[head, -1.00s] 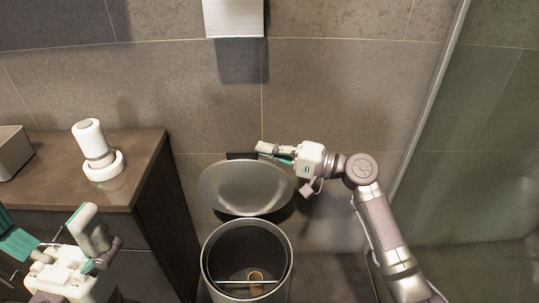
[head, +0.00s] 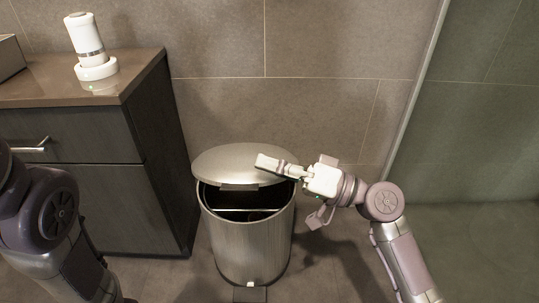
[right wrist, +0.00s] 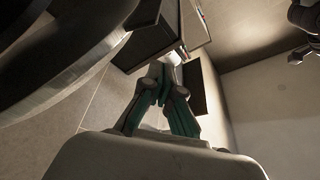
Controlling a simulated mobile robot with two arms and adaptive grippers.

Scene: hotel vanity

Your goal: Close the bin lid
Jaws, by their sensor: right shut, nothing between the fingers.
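The bin (head: 243,240) is a round brushed-metal pedal bin on the floor, right of the vanity cabinet. Its lid (head: 238,158) is tilted and partly open, hinged at the back, with a dark gap at the front showing the inside. My right gripper (head: 260,161) is shut and empty, with its fingertips at the right part of the lid's top; I cannot tell whether they touch it. In the right wrist view the closed fingers (right wrist: 160,85) show, with a rounded metal edge at upper left. My left arm shows at the lower left, but its gripper is out of view.
The dark vanity cabinet (head: 95,180) stands left of the bin, with a white dispenser (head: 88,45) on its top. The tiled wall is close behind the bin. A glass panel (head: 470,130) is at the right. The floor in front of the bin is clear.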

